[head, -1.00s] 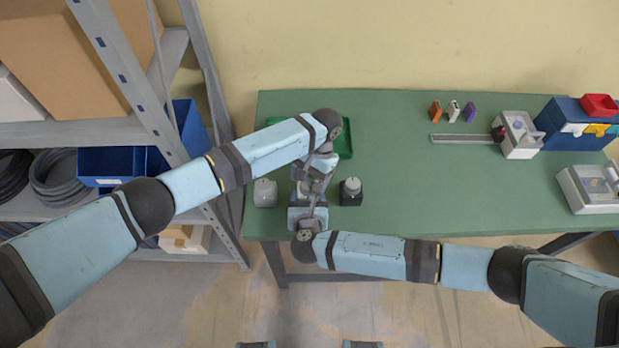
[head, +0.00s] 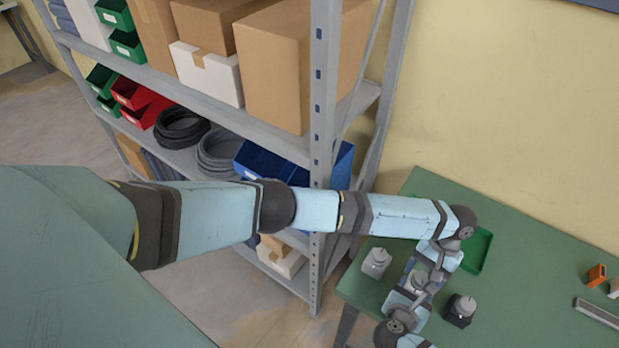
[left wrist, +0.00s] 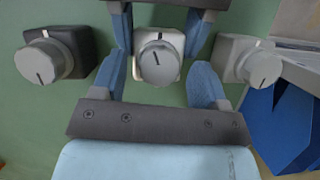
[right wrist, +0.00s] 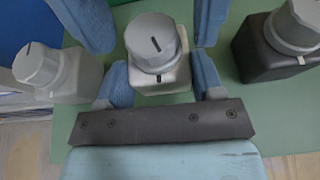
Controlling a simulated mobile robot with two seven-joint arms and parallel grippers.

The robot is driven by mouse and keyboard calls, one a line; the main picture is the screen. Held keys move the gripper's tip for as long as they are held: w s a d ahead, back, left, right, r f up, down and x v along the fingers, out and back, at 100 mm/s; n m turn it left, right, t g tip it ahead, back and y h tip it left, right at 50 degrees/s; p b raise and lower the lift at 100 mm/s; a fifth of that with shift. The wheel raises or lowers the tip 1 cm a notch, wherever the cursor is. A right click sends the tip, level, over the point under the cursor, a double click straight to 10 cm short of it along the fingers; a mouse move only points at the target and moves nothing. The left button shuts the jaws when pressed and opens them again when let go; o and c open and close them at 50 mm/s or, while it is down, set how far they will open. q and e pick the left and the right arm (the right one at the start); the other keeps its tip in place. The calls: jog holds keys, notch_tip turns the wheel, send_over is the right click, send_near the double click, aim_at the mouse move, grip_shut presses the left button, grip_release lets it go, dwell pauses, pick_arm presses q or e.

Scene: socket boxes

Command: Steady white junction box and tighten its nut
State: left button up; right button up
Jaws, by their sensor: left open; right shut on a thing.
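The white junction box (left wrist: 144,74) stands in the middle of the left wrist view, with a round grey nut (left wrist: 157,62) with a dark line on top. The box also shows in the right wrist view (right wrist: 163,82). My right gripper (right wrist: 160,66) is shut on the box, a finger against each side. My left gripper (left wrist: 160,70) is open, its fingers on both sides of the nut and apart from it. It comes from the side opposite my right gripper. In the head view my arms hide most of the box.
A light grey box (head: 376,262) and a black box (head: 461,309) with similar round tops stand close on either side. A green tray (head: 480,250) lies behind on the green table (head: 530,250). A metal shelf (head: 318,150) with cartons and bins stands left of the table.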

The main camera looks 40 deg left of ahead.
pick_arm(q)
jog(key=n, duration=0.2)
jog(key=n+h, duration=0.2)
jog(key=n, duration=0.1)
jog(key=shift+a+n, duration=0.25)
jog(key=shift+n, duration=0.05)
jog(key=v, duration=1.2)
notch_tip(320, 180, down, 8)
jog(key=a+m+t+h, duration=0.2)
jog(key=m+t+h, duration=0.5)
jog(key=t, duration=0.4)
jog(key=s+a+f+t+y, duration=0.2)
jog(key=s+a, duration=0.6)
jog(key=s, duration=0.4)
jog(key=s+a+f+t+y, duration=0.2)
jog(key=s+a, duration=0.5)
jog(key=s, duration=0.6)
jog(key=shift+s+a+f+y, duration=0.3)
jog(key=shift+a+f+y, duration=0.1)
jog(key=shift+f+y, duration=0.25)
jog(key=shift+r, duration=0.1)
